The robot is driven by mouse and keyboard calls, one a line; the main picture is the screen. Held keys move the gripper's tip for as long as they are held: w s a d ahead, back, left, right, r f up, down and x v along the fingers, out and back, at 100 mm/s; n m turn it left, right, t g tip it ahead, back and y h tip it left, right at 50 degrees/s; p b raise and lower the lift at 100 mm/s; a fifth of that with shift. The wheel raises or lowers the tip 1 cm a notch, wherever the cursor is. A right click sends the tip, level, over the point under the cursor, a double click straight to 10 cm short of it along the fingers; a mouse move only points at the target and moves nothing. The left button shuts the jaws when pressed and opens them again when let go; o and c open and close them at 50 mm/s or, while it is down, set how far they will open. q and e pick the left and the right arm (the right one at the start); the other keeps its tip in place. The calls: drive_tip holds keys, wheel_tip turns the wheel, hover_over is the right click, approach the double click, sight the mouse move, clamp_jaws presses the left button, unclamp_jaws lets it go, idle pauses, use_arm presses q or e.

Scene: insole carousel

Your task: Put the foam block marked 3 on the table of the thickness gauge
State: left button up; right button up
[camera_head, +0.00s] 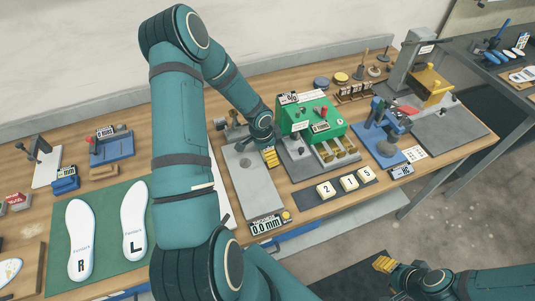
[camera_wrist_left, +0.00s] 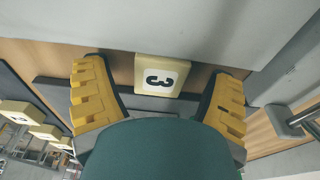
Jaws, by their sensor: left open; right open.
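The pale yellow foam block marked 3 (camera_wrist_left: 160,76) shows in the left wrist view between the two yellow fingers of my left gripper (camera_head: 270,157). The fingers are open, with a gap on each side of the block. In the head view this block is hidden at the gripper. The thickness gauge has a grey base plate (camera_head: 254,187) and a display (camera_head: 267,224) reading 0.0 mm. My left gripper is at the right edge of this plate. My right gripper (camera_head: 384,264) is open and empty at the lower right, in front of the bench.
Foam blocks marked 2 (camera_head: 325,190), 1 (camera_head: 348,182) and 5 (camera_head: 365,174) sit on a dark strip right of the gauge. Two insoles (camera_head: 80,239) lie on a green mat at left.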

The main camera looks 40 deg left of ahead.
use_arm(q)
drive_tip(key=c, duration=1)
